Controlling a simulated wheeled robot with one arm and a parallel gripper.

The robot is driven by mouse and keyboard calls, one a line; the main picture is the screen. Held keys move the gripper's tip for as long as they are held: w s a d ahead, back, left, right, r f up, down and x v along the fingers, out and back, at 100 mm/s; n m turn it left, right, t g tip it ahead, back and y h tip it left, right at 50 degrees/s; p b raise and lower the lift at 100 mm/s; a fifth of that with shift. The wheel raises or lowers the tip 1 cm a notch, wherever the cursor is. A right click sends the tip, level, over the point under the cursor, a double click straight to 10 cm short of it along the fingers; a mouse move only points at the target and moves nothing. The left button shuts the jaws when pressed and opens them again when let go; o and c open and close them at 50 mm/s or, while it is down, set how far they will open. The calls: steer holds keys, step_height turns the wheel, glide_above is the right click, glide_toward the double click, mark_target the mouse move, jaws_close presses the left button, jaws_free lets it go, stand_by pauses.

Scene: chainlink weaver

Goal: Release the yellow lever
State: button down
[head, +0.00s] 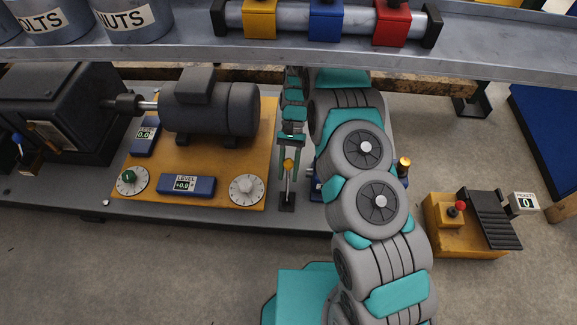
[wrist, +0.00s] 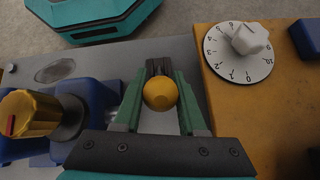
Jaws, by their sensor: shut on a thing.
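The yellow lever has a round yellow knob (head: 288,164) on an upright stem with a dark base, just right of the orange plate. My gripper (head: 290,155) reaches down to it from above. In the wrist view the yellow knob (wrist: 160,92) sits between the two green fingers of my gripper (wrist: 159,98), which are shut on it. The lever's stem is mostly hidden behind the knob in the wrist view.
The orange plate (head: 205,115) carries a motor (head: 210,105), dials and level displays. A gold knob (wrist: 28,115) on a blue mount stands on the lever's other side. A shelf (head: 180,45) with buckets and coloured blocks crosses above. A pedal box (head: 465,240) stands at right.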

steer(key=shift+f, duration=0.1)
steer(key=c, duration=0.5)
jaws_free()
steer(key=shift+w, duration=0.15)
steer(key=shift+v, duration=3.85)
